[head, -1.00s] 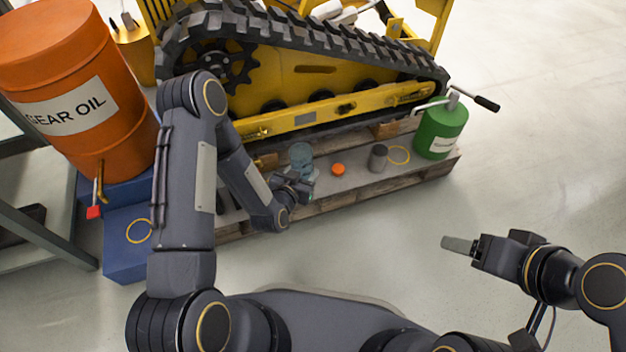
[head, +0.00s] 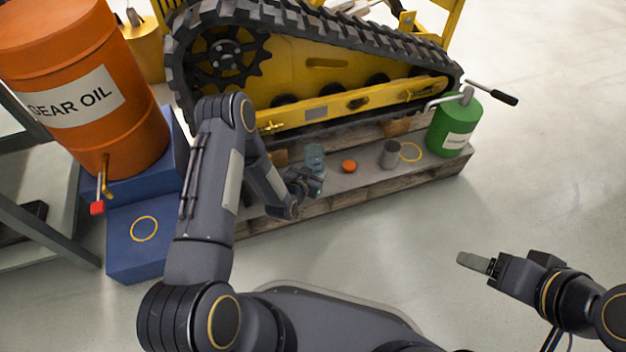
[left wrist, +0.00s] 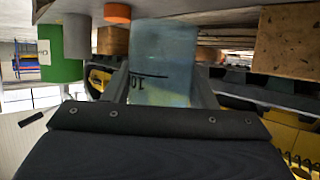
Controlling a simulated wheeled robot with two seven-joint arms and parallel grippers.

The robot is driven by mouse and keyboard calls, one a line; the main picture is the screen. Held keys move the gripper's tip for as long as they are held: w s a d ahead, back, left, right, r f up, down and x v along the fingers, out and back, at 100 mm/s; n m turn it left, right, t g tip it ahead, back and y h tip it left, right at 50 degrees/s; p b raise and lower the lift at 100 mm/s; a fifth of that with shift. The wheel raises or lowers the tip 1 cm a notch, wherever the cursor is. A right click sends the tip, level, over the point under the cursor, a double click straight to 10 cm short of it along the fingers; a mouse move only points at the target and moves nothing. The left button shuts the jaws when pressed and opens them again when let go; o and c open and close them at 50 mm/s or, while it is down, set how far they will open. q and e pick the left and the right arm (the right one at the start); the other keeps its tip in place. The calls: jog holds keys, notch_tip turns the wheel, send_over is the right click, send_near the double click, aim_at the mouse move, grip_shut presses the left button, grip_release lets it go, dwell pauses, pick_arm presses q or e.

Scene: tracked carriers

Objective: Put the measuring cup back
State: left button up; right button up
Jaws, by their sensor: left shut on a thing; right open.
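The measuring cup (head: 315,157) is clear and bluish, above or on the pallet's left part; I cannot tell whether it touches the boards. In the left wrist view the cup (left wrist: 163,55) fills the space between the fingers, its printed mark upside down. My left gripper (head: 308,181) is shut on it. My right gripper (head: 476,263) is open and empty over bare floor at the right. One yellow ring (head: 421,155) is marked on the pallet beside a grey cylinder (head: 390,155). Another yellow ring (head: 144,216) is on the blue step's lower tread.
An orange cap (head: 349,166) and a green can (head: 455,125) with a spout stand on the wooden pallet (head: 335,207). The yellow tracked carrier (head: 300,75) is behind. An orange gear oil drum (head: 85,90) with a red-handled tap stands on the blue step (head: 135,255). The right floor is clear.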

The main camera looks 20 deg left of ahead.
pick_arm(q)
jog(key=shift+w+a+f, duration=0.15)
jog(key=shift+w+f, duration=0.2)
jog(key=shift+f, duration=0.15)
jog(key=f, duration=0.1)
jog(key=f+b, duration=0.2)
jog(key=f, duration=0.1)
jog(key=shift+w+a, duration=0.2)
jog(key=shift+w, duration=0.1)
jog(key=shift+r, duration=0.15)
jog(key=o, duration=1.1)
